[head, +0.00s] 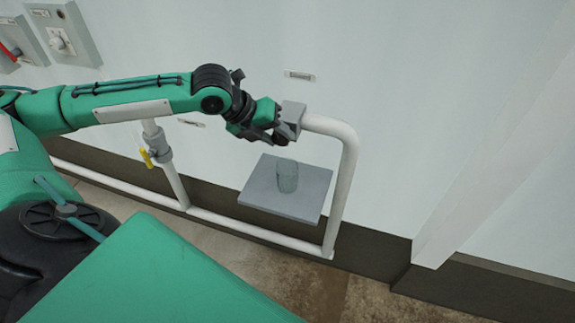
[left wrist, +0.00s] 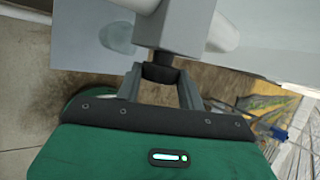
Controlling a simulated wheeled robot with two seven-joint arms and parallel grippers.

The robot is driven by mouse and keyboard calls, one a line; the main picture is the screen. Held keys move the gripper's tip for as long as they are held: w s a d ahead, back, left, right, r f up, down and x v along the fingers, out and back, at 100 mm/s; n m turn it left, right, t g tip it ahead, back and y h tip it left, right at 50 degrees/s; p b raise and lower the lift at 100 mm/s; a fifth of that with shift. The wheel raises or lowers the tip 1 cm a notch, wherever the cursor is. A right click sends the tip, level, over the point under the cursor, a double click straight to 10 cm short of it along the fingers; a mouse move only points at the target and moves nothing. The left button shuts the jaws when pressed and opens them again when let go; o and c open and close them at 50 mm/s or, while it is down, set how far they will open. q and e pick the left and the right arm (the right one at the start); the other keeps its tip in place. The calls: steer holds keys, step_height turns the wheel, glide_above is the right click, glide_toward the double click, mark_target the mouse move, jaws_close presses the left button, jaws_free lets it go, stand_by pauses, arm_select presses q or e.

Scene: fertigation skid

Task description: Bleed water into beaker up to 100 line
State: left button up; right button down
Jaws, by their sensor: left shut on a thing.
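A clear beaker (head: 288,178) stands upright on a grey square shelf (head: 256,197) below a grey valve block (head: 293,113) on the white pipe. Whether it holds water, and where its 100 line is, is too small to tell. My left gripper (head: 279,138) is at the block, above the beaker. In the left wrist view the fingers of my left gripper (left wrist: 160,76) are shut on a black knob (left wrist: 160,71) that sticks out of the block (left wrist: 175,25). The beaker (left wrist: 116,40) also shows there, partly cut off. My right gripper is not in view.
A white pipe (head: 349,190) bends down beside the shelf and runs along the wall. A yellow-handled valve (head: 147,158) is on a vertical pipe at the left. Wall boxes with a red handle (head: 10,50) and a knob (head: 58,42) are at upper left.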

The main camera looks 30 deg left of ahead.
arm_select(q)
steer(key=shift+a+f+h, duration=0.15)
steer(key=shift+a+h, duration=0.05)
steer(key=shift+h, duration=0.4)
steer(key=shift+n+t+h+p, duration=0.5)
steer(key=shift+t+h+p, duration=0.1)
steer(key=shift+h, duration=0.5)
steer(key=shift+s, duration=0.1)
stand_by(6.2)
